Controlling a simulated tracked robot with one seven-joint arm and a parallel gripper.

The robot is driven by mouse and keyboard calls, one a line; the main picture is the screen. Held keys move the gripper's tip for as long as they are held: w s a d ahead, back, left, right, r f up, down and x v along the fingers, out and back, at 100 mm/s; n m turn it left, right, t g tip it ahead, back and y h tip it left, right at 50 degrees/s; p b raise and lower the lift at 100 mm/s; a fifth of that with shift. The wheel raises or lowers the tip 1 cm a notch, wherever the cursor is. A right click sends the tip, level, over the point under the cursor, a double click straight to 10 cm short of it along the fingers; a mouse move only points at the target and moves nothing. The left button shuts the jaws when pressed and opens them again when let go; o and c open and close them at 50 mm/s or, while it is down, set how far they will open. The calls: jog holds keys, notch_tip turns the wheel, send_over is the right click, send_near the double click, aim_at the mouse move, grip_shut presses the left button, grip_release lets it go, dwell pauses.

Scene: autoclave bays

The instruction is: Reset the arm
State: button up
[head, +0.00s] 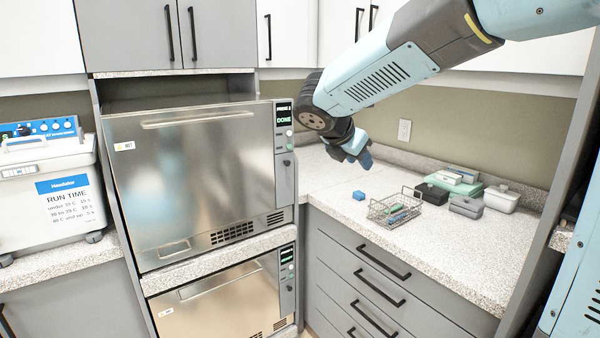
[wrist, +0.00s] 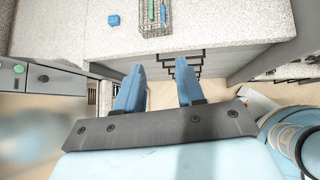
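My gripper (head: 358,155) hangs in the air in front of the right-hand counter, to the right of the upper autoclave, on my pale blue arm that reaches in from the upper right. In the wrist view my gripper (wrist: 157,88) shows two blue fingers spread apart with nothing between them. Beyond the fingers are the counter's front edge and drawer fronts. The gripper touches nothing that I can see.
A wire basket (head: 396,208) with green and blue items stands on the counter (head: 440,245), a small blue block (head: 359,195) beside it. Boxes (head: 466,207) stand behind. The upper autoclave (head: 200,180) reads DONE, door shut; a lower one (head: 220,300) sits beneath. A white bath unit (head: 45,190) stands left.

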jog(key=s+d+f+m+g+y, duration=0.2)
jog(key=s+d+m+y, duration=0.1)
jog(key=s+d+m, duration=0.85)
jog(key=s+a+f+m+y, duration=0.1)
jog(key=s+f+m+y, duration=0.1)
jog(key=s+m, duration=1.2)
jog(key=shift+a+t+y, duration=0.25)
jog(key=shift+t+y, duration=0.05)
jog(key=shift+y, duration=0.3)
jog(key=shift+s, duration=0.1)
